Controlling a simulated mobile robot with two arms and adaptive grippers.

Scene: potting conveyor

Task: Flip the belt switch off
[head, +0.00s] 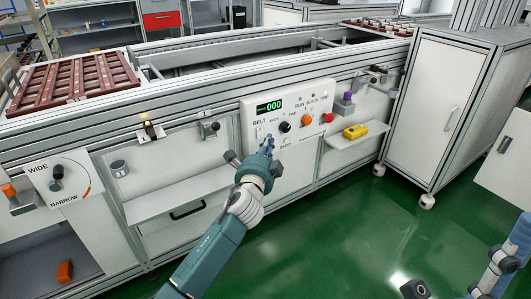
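The control panel (288,115) on the front of the conveyor has a green display reading 000 and a BELT label at its left. The belt switch under that label is small, and its position cannot be made out. My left gripper (268,143) is in front of the panel's lower left, just right of and below the BELT label. Its fingers look close together with nothing between them. Whether they touch the panel cannot be told.
A black knob (284,127), an orange knob (306,120) and a red button (327,118) sit close by on the panel. A shelf with a yellow object (355,131) is to the right. A WIDE/NARROW dial (57,179) is at left. A white cabinet (435,108) stands right.

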